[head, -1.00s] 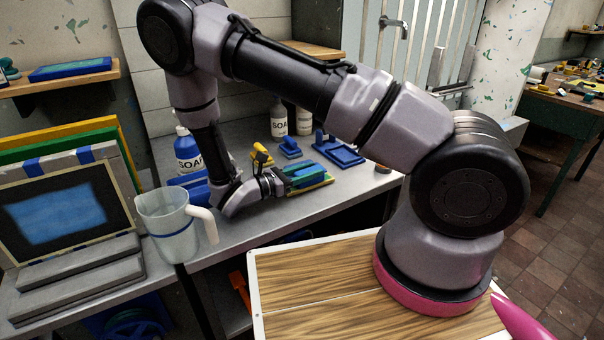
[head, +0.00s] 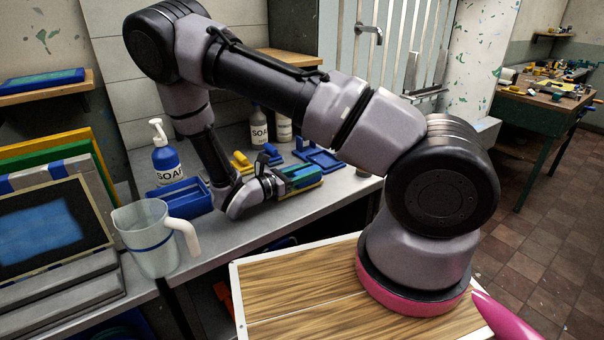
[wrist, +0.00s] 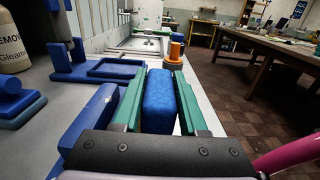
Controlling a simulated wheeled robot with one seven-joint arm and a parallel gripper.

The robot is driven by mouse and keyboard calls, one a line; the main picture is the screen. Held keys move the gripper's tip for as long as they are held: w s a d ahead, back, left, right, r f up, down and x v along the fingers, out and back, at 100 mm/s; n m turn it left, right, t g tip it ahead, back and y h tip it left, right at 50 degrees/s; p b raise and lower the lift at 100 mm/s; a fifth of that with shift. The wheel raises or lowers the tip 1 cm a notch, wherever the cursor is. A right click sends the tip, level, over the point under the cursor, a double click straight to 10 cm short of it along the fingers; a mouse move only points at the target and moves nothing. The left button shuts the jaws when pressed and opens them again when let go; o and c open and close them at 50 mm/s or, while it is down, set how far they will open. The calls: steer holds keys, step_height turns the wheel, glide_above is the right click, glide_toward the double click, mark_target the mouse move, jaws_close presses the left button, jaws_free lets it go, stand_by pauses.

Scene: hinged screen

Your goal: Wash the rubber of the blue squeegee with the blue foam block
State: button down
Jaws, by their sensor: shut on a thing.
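My gripper (wrist: 158,74) has two green fingers, one on each side of the blue foam block (wrist: 160,105), and is shut on it. In the head view my gripper (head: 302,178) is low over the grey bench, with the block's blue top partly showing. In the wrist view a long blue bar (wrist: 92,118) lies just left of the left finger. It may be the blue squeegee, but its rubber cannot be made out. Whether the block touches anything below is hidden.
A blue frame with an upright post (head: 322,158) lies behind my gripper. Yellow tools (head: 242,160) and soap bottles (head: 260,128) stand farther back. A blue tray (head: 190,196), a clear jug (head: 150,240) and a screen frame (head: 50,230) are at left. An orange object (wrist: 176,48) is ahead.

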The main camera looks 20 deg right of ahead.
mark_target(294, 175)
steer(key=shift+x, duration=1.1)
steer(key=shift+v, duration=7.85)
steer(key=shift+r, duration=1.5)
